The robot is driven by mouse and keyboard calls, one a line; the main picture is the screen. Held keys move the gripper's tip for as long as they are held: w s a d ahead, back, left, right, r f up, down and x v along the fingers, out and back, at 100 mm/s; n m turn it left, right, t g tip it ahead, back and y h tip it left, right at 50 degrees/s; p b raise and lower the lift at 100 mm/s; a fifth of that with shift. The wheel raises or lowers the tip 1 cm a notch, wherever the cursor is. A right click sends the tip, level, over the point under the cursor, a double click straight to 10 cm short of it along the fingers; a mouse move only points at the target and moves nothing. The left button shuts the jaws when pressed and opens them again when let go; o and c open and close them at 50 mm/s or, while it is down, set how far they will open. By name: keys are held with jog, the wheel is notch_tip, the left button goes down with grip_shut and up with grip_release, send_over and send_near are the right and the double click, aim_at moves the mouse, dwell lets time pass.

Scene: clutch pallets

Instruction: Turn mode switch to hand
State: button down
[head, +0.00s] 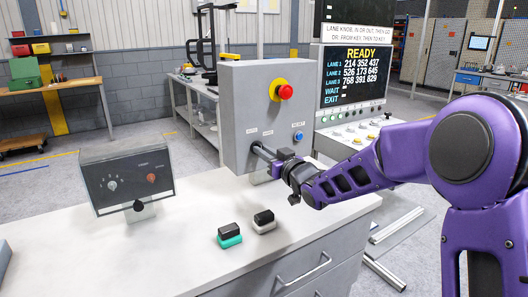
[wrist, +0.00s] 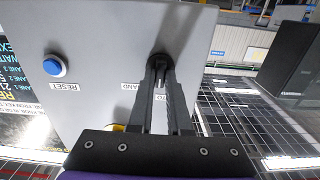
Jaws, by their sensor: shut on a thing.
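The mode switch (wrist: 160,61) is a dark round knob on the face of the grey control box (head: 240,105). The wrist view is turned over, and there "HAND" shows to the left of the switch and a partly covered label lies behind my fingers. My gripper (head: 259,149) reaches the lower part of the box face from the right. In the wrist view its two long dark fingers close on the knob. The knob's pointer is hidden between the fingertips, so I cannot tell its setting.
A blue reset button (head: 298,136) sits right of the switch, and a red emergency stop (head: 285,92) on yellow is above. Two small black-topped blocks (head: 230,236) (head: 264,221) lie in front.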

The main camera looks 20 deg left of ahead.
jog(key=shift+r, duration=0.1)
jog(key=m+p, duration=0.5)
jog(key=m, duration=0.6)
jog(key=shift+w+d+m, duration=0.1)
jog(key=shift+w+m, duration=0.05)
jog(key=shift+m, duration=0.15)
dwell(0.3)
jog(key=c, duration=0.9)
grip_release()
jog(key=shift+o, duration=0.2)
